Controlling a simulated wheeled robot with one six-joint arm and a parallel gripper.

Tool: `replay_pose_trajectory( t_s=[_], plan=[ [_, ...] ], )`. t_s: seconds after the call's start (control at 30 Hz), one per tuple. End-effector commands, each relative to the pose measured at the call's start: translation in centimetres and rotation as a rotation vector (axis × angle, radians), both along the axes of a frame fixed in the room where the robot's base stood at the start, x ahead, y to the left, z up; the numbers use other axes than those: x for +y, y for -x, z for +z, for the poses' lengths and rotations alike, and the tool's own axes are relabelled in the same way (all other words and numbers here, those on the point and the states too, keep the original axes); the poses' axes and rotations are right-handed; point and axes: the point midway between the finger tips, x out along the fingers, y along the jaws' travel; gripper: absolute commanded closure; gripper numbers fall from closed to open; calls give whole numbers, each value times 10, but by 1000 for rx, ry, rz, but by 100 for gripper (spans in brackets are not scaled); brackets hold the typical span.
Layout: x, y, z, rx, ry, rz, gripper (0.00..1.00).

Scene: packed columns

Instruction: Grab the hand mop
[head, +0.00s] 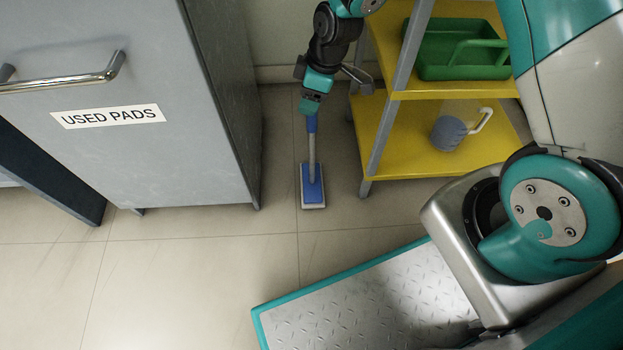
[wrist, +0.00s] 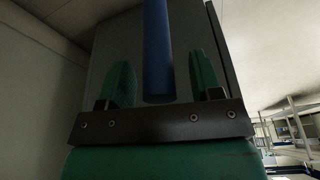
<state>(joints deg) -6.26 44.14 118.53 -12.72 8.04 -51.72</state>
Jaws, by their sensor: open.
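The hand mop (head: 312,160) stands upright on the tiled floor, in the gap between the grey cabinet and the yellow shelf cart. It has a flat blue-and-white head at the bottom, a grey shaft and a blue grip on top. My gripper (head: 311,108) is at the top of the blue grip, partly hiding it. In the wrist view the blue grip (wrist: 158,50) lies between my two green fingers, with a visible gap on both sides. The fingers are open and apart from it.
The grey cabinet (head: 120,160) labelled "USED PADS" stands to the left. The yellow shelf cart (head: 385,140) stands close on the right, holding a green caddy (head: 455,50) and a measuring jug (head: 450,132). The floor (head: 200,270) in front of the mop is clear.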

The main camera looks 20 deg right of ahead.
Motion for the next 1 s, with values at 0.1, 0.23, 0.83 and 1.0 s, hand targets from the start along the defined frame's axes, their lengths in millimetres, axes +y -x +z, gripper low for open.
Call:
replay_pose_trajectory(
  t_s=[0.1,0.23,0.83,1.0],
  plan=[
    [1,-1,-4,-1,0,0,41],
    [1,-1,-3,-1,0,0,43],
    [1,-1,0,-3,-1,-1,100],
    [1,-2,13,-5,-1,-1,100]
  ],
)
